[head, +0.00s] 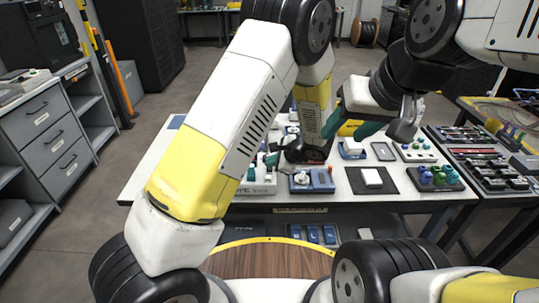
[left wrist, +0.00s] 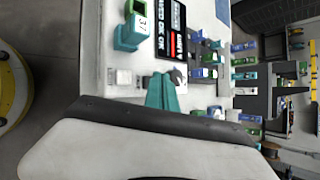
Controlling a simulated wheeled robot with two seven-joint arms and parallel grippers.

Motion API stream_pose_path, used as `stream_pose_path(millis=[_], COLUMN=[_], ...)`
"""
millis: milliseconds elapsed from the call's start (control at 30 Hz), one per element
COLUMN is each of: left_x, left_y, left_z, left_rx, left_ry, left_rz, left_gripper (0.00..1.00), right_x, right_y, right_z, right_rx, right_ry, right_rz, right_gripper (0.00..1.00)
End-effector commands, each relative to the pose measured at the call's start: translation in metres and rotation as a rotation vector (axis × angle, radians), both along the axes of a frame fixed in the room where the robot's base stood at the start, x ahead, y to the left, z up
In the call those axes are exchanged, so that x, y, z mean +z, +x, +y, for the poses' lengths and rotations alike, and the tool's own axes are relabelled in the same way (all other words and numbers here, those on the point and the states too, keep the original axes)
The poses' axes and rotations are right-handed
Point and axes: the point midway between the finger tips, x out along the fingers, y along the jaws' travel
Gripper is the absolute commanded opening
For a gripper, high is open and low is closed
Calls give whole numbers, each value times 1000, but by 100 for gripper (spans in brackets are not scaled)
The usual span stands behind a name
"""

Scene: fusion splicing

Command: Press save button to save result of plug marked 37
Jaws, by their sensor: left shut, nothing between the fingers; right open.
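In the left wrist view, a plug marked 37 (left wrist: 139,22) sits in a teal and green holder near the top. Beside it is a black display (left wrist: 171,32) with white and red rows of text, rotated; "OK" seems readable. A small white square block (left wrist: 123,77) lies below the holder; I cannot tell whether it is the save button. My left gripper (left wrist: 160,88) is shut and empty, its teal fingers just below the display. In the head view my left gripper (head: 272,160) is low over the table, partly hiding the equipment.
A blue device (head: 312,181) and a white pad on a black mat (head: 372,180) stand near the front edge of the white table (head: 420,202). Colored knobs (head: 439,176) are to their right. A dark rack of parts (head: 490,170) stands farther right. Grey drawers (head: 50,135) are at left.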

Motion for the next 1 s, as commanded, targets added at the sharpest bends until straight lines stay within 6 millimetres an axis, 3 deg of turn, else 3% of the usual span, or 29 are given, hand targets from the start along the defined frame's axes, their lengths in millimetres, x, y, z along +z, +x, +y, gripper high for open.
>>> stream_pose_path(millis=[1000], left_x=[-9], left_y=[0], left_z=[0], left_rx=[-1], left_ry=[-1], left_rz=[0], left_gripper=[0], right_x=[0], right_y=[0], right_z=[0], right_rx=[0], right_ry=[0], right_rz=[0], right_gripper=[51])
